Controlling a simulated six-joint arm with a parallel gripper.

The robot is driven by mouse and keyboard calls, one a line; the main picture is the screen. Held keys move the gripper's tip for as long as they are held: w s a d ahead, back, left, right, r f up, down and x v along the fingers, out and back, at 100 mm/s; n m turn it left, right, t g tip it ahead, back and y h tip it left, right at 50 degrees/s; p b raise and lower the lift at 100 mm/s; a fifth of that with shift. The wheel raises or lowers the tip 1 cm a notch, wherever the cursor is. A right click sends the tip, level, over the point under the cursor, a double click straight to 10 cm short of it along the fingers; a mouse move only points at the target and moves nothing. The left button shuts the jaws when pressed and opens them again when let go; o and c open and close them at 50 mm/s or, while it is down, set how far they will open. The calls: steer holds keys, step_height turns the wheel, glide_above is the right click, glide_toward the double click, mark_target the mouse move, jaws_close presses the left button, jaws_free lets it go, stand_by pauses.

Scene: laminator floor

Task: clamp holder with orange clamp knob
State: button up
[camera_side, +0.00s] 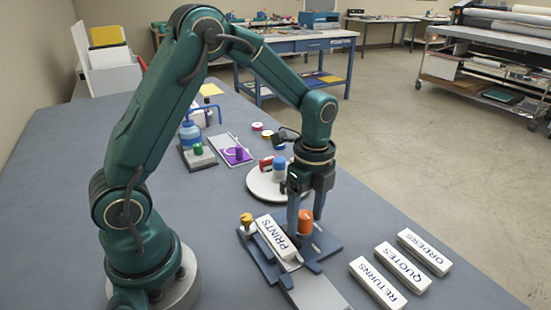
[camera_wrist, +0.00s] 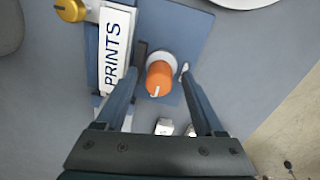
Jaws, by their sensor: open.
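My gripper (camera_side: 305,208) points down over the blue clamp fixture, its two fingers apart on either side of the orange clamp knob (camera_side: 305,222). In the wrist view the fingers of my gripper (camera_wrist: 158,85) spread around the orange knob (camera_wrist: 159,77), which has a white pointer line and a pale ring under it. I cannot tell whether a finger touches it. The white holder labelled PRINTS (camera_side: 278,241) lies in the blue fixture (camera_side: 325,243), left of the knob. It also shows in the wrist view (camera_wrist: 114,48). A brass knob (camera_side: 246,219) stands at the fixture's far left corner.
White blocks labelled RETURNS (camera_side: 377,283), QUOTES (camera_side: 402,268) and ORDERS (camera_side: 424,251) lie to the right. A round white turntable (camera_side: 262,187) with stamps stands behind the gripper. A purple pad (camera_side: 237,155) and blue bottle (camera_side: 190,135) are farther back.

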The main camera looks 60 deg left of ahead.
jaws_close()
steer(key=shift+n, duration=0.3)
steer(key=n, duration=0.8)
steer(key=shift+a, duration=0.1)
steer(key=n, duration=0.4)
steer(key=shift+n+h, duration=0.3)
steer(key=n, duration=0.4)
steer(key=shift+n+t, duration=0.3)
